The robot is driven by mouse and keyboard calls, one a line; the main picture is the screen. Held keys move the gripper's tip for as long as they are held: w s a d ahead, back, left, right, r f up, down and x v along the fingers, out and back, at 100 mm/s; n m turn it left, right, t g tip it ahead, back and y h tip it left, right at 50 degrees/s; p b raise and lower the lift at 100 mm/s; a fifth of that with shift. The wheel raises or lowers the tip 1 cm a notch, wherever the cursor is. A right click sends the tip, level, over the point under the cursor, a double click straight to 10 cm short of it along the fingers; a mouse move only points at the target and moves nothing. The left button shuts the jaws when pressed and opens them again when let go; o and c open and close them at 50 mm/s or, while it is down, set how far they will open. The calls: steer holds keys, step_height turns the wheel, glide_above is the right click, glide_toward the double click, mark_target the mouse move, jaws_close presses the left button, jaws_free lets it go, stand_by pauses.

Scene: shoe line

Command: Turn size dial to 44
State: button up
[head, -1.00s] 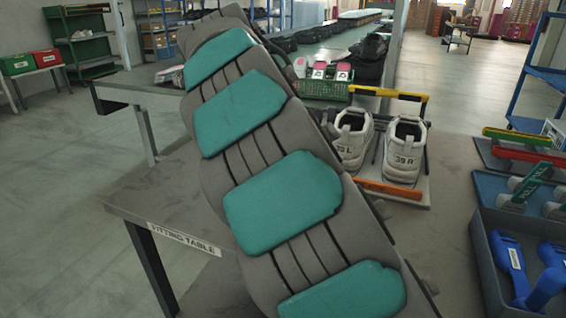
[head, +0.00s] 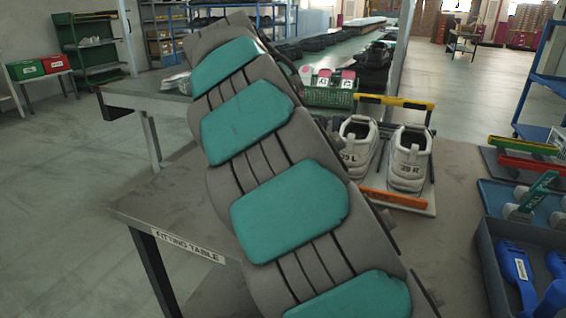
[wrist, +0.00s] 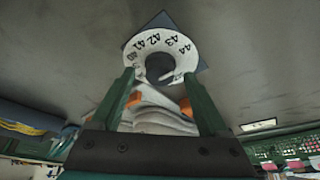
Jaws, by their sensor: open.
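The size dial (wrist: 181,58) shows in the wrist view as a white ring on a dark square plate (wrist: 158,20). Its black numbers include 41, 42, 43 and 44. A white mark shows at its lower right, but I cannot tell which number is set. My gripper (wrist: 160,74) is open, with one green finger at each side of the dial's lower part; whether they touch it is unclear. In the head view my own arm hides the gripper and the dial.
White shoes marked 39 L (head: 356,150) and 39 R (head: 409,160) stand behind an orange bar (head: 397,199) on the fitting table (head: 170,213). A grey bin (head: 487,255) with blue tools is at the right. A green crate (head: 330,97) holds small items behind.

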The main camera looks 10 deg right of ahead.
steer(key=v, duration=0.5)
steer(key=shift+a+r, duration=0.1)
steer(key=shift+r, duration=0.05)
steer(key=shift+p+v, duration=0.75)
steer(key=shift+v, duration=0.35)
